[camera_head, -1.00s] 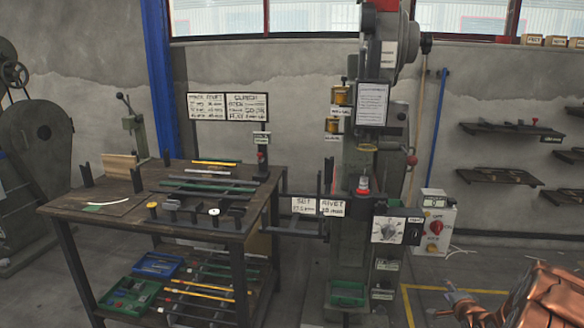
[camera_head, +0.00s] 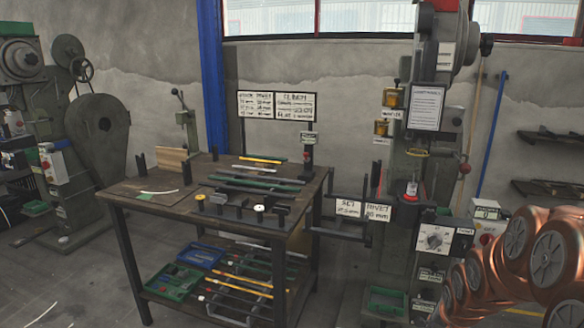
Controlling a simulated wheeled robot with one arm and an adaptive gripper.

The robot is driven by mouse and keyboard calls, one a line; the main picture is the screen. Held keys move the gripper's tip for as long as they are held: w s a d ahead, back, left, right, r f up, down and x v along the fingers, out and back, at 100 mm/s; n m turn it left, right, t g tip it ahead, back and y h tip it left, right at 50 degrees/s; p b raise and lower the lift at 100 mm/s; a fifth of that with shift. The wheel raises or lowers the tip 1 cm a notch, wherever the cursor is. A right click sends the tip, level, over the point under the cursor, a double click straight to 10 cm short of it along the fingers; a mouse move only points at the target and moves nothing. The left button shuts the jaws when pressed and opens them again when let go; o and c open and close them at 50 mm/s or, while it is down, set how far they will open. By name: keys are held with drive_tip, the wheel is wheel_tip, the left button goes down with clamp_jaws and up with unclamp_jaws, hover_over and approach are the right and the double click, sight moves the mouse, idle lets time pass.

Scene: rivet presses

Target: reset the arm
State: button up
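My arm (camera_head: 535,255) shows at the lower right in the head view as copper-coloured links with round grey joint caps, folded close together. I cannot make out gripper fingers in this view. The arm is in front of the lower right part of the rivet press (camera_head: 440,150) and hides some of the floor and wall there. Nothing is seen held by the arm.
A workbench (camera_head: 130,187) with tools, bars and small parts stands left of the press. Blue (camera_head: 203,250) and green (camera_head: 172,283) trays lie on its lower shelf. Another machine (camera_head: 100,130) stands far left. Wall shelves (camera_head: 548,188) are at right. Floor at lower left is mostly clear.

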drive_tip(key=s+a+r+n+g+y, duration=0.1)
drive_tip(key=s+a+r+n+g, duration=0.15)
drive_tip(key=s+a, duration=0.6)
drive_tip(key=s+a+r+n+g, duration=0.2)
drive_tip(key=s+a+r+n, duration=0.1)
drive_tip(key=s, duration=1)
drive_tip(key=s+a+r+n+g+y, duration=0.1)
drive_tip(key=s+a+r+n+g, duration=0.15)
drive_tip(key=s+a, duration=0.55)
wheel_tip(320, 180, up, 18)
drive_tip(key=s+d+p, duration=0.1)
drive_tip(key=p, duration=1.6)
drive_tip(key=shift+s+d+t, duration=0.25)
drive_tip(key=shift+d+t, duration=0.05)
drive_tip(key=shift+d, duration=0.1)
